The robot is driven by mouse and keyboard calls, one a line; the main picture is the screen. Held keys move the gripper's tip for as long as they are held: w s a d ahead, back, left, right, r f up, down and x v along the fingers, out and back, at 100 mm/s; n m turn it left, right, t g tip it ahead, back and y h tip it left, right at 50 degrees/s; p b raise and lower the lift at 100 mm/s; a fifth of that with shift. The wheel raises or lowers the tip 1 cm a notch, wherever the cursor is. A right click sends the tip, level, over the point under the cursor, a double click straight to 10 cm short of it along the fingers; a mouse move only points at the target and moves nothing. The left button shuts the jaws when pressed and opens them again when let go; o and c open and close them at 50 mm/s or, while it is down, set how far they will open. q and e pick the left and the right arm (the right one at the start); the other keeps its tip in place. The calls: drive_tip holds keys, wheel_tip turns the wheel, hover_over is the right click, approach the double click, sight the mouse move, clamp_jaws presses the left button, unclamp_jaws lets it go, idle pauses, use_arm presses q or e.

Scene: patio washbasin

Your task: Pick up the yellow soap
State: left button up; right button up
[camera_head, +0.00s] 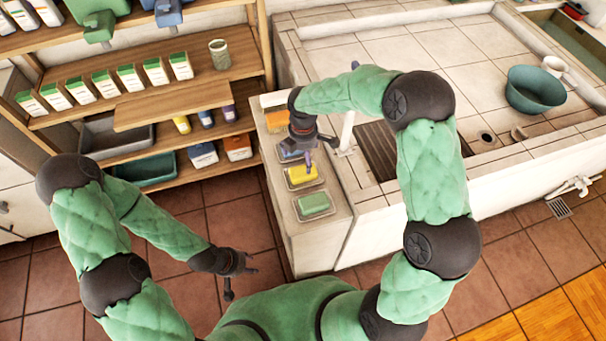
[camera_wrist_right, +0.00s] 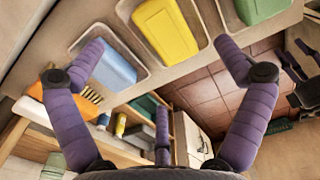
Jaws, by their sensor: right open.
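The yellow soap (camera_head: 302,173) lies in a clear dish on the pale ledge beside the washbasin. It shows at the top middle of the right wrist view (camera_wrist_right: 166,30). My right gripper (camera_head: 310,155) is above the ledge by the yellow and blue soaps, with its purple fingers spread and empty. In the right wrist view the right gripper (camera_wrist_right: 160,62) has the yellow soap ahead, between its two outer fingers and not touched. My left gripper (camera_head: 238,275) hangs low over the tiled floor, its fingers apart and empty.
A blue soap (camera_wrist_right: 112,68) and a green soap (camera_head: 313,203) lie in dishes on either side of the yellow one. An orange object (camera_head: 277,121) stands further back on the ledge. A wooden shelf (camera_head: 180,100) stands left; the basin (camera_head: 350,240) wall is right.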

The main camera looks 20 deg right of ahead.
sight(302, 168)
wheel_tip(302, 168, down, 3)
drive_tip(key=shift+f+b, duration=0.15)
drive_tip(key=shift+b, duration=0.2)
wheel_tip(302, 168, down, 5)
drive_tip(key=shift+a+f+b, duration=0.1)
drive_tip(key=shift+b, duration=0.9)
drive_tip(key=c, duration=1.4)
